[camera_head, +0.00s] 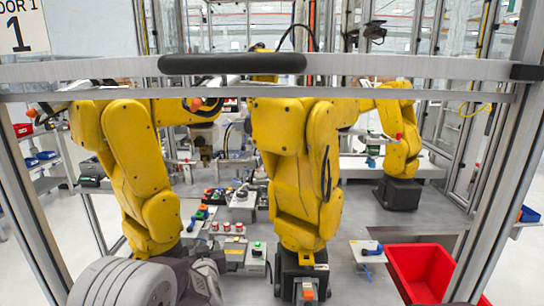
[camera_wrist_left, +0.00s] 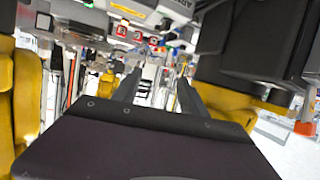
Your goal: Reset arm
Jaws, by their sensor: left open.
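In the left wrist view my left gripper (camera_wrist_left: 160,77) shows as two dark fingers standing apart, with nothing between them. The dark wrist housing fills the bottom of that view. In the head view a grey ribbed part of my left arm and a dark wrist part show at the bottom left; the fingertips cannot be made out there. The arm reaches low, close to the yellow industrial arms (camera_head: 137,165) of the cell. My right arm and gripper are not in the head view.
A metal frame with a black handle (camera_head: 232,64) crosses the front of the cell. Another yellow arm (camera_head: 292,150) stands on the grey worktable (camera_head: 350,215). A red bin (camera_head: 421,272) sits at the lower right. Control buttons (camera_head: 228,227) and small parts crowd the table centre.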

